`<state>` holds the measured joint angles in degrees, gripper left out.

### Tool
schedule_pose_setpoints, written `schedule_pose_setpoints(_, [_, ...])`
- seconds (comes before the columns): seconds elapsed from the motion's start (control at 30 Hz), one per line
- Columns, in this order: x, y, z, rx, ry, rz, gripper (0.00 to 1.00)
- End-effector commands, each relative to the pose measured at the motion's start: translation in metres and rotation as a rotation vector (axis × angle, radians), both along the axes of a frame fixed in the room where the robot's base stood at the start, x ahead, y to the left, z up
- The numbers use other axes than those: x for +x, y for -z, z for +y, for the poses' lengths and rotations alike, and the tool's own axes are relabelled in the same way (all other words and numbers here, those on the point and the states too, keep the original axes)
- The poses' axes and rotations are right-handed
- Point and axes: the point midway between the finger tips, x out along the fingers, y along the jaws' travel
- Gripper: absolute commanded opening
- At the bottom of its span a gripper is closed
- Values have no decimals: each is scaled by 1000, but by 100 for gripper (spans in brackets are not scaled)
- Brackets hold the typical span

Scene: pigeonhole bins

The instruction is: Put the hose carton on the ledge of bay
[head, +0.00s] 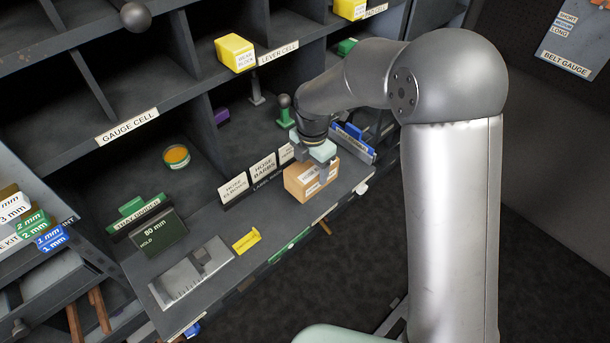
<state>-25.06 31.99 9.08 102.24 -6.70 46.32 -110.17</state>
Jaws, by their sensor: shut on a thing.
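A small brown carton (304,184) with white labels is at the right part of the grey ledge (215,215) in the head view; its label is too small to read for certain. My gripper (318,156) is above the carton and shut on it, covering part of its top. The carton looks on or just above the ledge surface; I cannot tell if it touches.
Label cards, including "HOSE ELBOW" (234,188) and "HOSE BARBS" (264,168), stand left of the carton. A blue-edged holder (353,143) is close to its right.

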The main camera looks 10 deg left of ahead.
Motion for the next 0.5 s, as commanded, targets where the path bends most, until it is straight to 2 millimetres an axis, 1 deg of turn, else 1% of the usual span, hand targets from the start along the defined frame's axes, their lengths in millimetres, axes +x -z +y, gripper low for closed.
schedule_pose_setpoints(0.07, [-2,6,6,0,-1,1,32])
schedule_pose_setpoints(0.27, [-3,16,14,0,0,0,32])
schedule_pose_setpoints(0.33, [-5,23,18,-1,0,2,32])
schedule_pose_setpoints(0.4, [-4,35,17,-1,1,3,32])
schedule_pose_setpoints(0.5, [-4,48,17,-2,1,1,32])
